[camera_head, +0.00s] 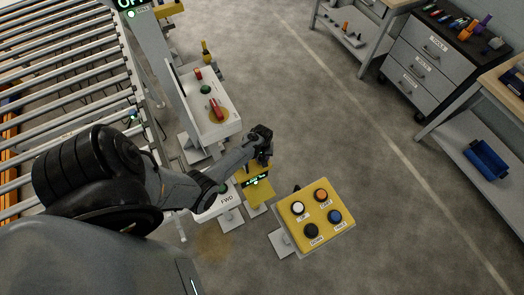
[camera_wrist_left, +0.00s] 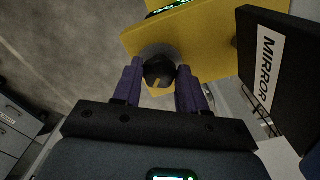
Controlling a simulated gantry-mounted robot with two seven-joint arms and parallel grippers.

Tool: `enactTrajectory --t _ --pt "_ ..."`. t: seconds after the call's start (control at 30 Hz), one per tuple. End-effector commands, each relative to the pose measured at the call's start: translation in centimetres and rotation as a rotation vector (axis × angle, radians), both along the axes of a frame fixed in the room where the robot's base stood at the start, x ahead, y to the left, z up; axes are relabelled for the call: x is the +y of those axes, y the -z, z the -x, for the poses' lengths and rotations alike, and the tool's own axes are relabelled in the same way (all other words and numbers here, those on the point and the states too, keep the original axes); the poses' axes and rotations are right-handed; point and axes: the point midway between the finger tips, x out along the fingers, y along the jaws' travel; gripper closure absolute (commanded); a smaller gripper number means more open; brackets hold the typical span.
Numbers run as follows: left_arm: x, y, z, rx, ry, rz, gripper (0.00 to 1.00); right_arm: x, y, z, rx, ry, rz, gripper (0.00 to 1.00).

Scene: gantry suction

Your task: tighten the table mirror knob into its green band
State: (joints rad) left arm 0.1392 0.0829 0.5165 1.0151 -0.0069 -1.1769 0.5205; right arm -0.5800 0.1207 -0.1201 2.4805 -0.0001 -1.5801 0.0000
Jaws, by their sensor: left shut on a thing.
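The mirror knob (camera_wrist_left: 158,70) is a small black knob on a round grey base, fixed to a yellow housing (camera_wrist_left: 215,35) in the left wrist view. The purple fingers of my left gripper (camera_wrist_left: 160,84) stand on both sides of it and are shut on it. In the head view my left gripper (camera_head: 262,138) is at the top of the yellow housing (camera_head: 258,192), and hides the knob. A small dark display (camera_head: 256,181) with green characters sits on the housing; its reading is too small to tell. No green band can be made out. My right gripper is not in view.
A black panel labelled MIRROR (camera_wrist_left: 268,68) stands close to the right finger. A yellow button box (camera_head: 316,222) with several coloured buttons is right of the housing. A white control panel (camera_head: 206,108) stands behind, beside a roller conveyor (camera_head: 60,60). The floor to the right is clear.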

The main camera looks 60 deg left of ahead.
Motion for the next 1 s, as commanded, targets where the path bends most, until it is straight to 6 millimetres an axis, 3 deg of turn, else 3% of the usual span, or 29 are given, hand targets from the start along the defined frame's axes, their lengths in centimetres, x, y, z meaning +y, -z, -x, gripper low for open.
enactTrajectory --t 0.03,0.07,0.23,0.67,1.0 --pt "0.0 0.0 0.0 0.001 -0.001 0.001 0.89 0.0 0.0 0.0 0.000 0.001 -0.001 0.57" --pt "0.0 0.0 0.0 0.001 -0.001 0.001 0.57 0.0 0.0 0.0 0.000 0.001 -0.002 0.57" --pt "0.0 0.0 0.0 0.001 -0.003 0.001 0.33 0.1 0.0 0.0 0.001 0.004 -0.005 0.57" --pt "0.0 -0.8 0.0 0.000 -0.004 0.000 0.33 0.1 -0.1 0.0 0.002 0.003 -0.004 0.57" --pt "0.0 -5.6 0.0 -0.002 -0.004 -0.001 0.33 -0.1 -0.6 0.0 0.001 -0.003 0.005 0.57"
